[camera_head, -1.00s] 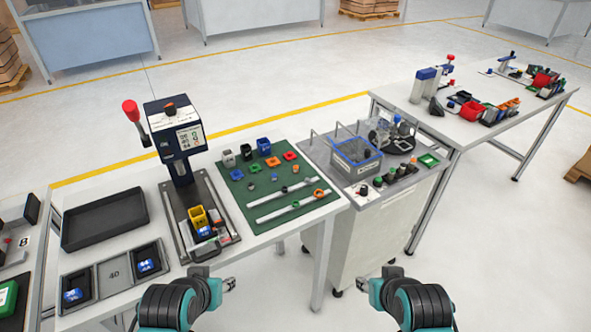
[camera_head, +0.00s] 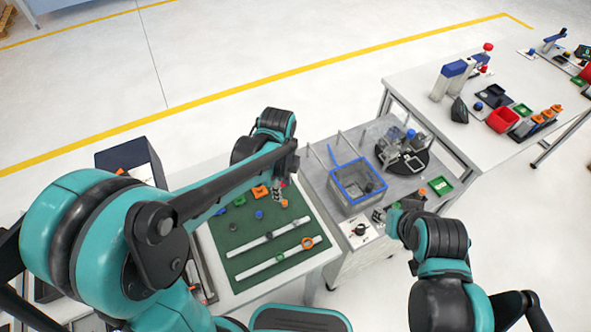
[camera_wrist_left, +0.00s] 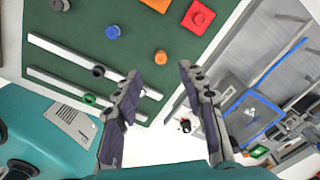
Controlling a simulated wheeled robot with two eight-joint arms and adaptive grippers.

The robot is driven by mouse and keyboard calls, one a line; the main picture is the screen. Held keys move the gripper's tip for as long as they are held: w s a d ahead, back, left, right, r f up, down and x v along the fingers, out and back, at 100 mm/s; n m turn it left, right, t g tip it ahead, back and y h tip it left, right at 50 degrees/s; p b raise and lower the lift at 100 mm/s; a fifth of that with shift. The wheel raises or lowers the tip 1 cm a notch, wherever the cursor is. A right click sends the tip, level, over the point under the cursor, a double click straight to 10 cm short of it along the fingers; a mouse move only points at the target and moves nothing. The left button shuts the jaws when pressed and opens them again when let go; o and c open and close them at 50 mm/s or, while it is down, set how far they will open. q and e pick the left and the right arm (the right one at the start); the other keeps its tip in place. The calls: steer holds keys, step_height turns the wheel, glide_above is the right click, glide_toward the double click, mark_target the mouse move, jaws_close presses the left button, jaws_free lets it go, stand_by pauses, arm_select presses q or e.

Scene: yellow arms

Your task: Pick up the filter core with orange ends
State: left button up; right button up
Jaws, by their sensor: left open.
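The small orange-topped core (camera_head: 284,203) stands on the green mat (camera_head: 238,262). In the left wrist view the orange core (camera_wrist_left: 160,57) shows between and just beyond my fingertips, apart from them. Only its orange top is clear; its body is too small to judge. My left gripper (camera_head: 278,192) is over the mat beside the core, pointing down; in the left wrist view the gripper (camera_wrist_left: 160,71) is open and empty. My right gripper (camera_head: 378,215) is near the grey cart's white panel, away from the core; its jaws are too small to read.
A blue core (camera_wrist_left: 112,32) stands near the orange one. Red (camera_wrist_left: 198,16) and orange square pieces lie close behind. Two white rails carry dark, green (camera_wrist_left: 90,99) and orange (camera_head: 307,243) rings. A blue-rimmed bin (camera_head: 352,200) stands on the cart to the right.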

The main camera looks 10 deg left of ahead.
mark_target(284, 202)
arm_select(q)
steer(key=shift+w+d+f+m, duration=0.15)
steer(key=shift+w+d+m, duration=0.05)
steer(key=shift+w+m, duration=0.15)
steer(key=f, duration=0.1)
steer(key=f+b, duration=0.1)
steer(key=shift+s+f, duration=0.2)
steer(key=shift+f, duration=0.1)
step_height(284, 202, down, 5)
steer(key=shift+a+b, duration=0.1)
steer(key=shift+b, duration=1.1)
steer(key=c, duration=0.8)
